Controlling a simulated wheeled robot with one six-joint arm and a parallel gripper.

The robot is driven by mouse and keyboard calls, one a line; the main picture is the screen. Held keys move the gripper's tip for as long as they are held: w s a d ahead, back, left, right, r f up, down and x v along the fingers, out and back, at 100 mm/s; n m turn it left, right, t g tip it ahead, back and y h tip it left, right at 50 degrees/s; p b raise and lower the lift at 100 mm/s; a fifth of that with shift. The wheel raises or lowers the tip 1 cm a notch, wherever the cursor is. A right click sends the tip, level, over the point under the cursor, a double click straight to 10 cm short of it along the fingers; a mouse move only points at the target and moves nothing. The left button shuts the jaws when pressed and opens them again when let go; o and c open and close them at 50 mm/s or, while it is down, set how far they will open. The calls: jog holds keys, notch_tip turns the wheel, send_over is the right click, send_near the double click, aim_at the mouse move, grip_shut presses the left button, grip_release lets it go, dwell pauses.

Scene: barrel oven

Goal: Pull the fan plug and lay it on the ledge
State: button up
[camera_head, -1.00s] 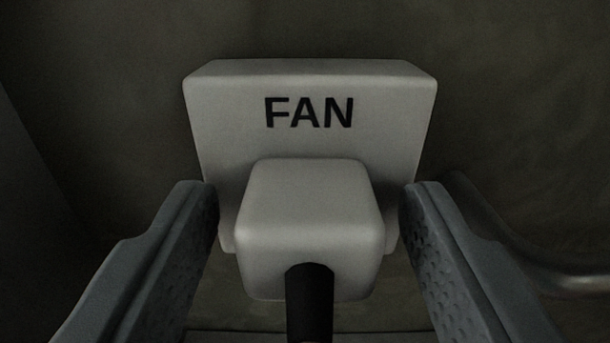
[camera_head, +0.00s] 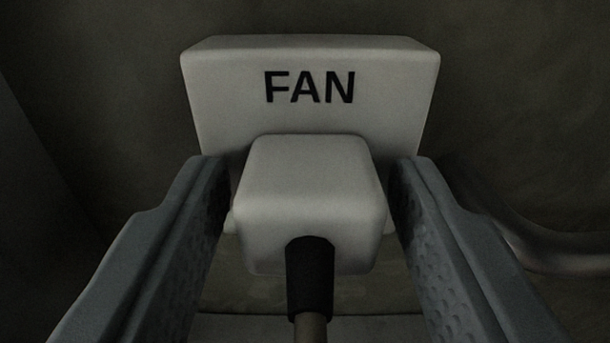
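The fan plug (camera_head: 308,190) is a pale rounded block seated against the front of a pale socket box marked FAN (camera_head: 310,88). A dark sleeve (camera_head: 310,275) and a brownish cord run down from the plug. My gripper (camera_head: 311,172) has one grey finger on each side of the plug. A narrow dark gap shows between each finger and the plug's side, so the fingers are around it and seem not to press on it. The fingertips reach close to the socket box. I cannot be sure which surface is the ledge.
A dull wall stands behind the socket box. A curved metal pipe (camera_head: 560,252) runs at the right, behind the right finger. A lighter flat strip (camera_head: 375,328) crosses below the plug and may be the ledge. A dark surface borders the left side.

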aim_at(310, 252)
grip_shut()
jog(key=shift+s, duration=2.9)
jog(key=shift+s, duration=0.1)
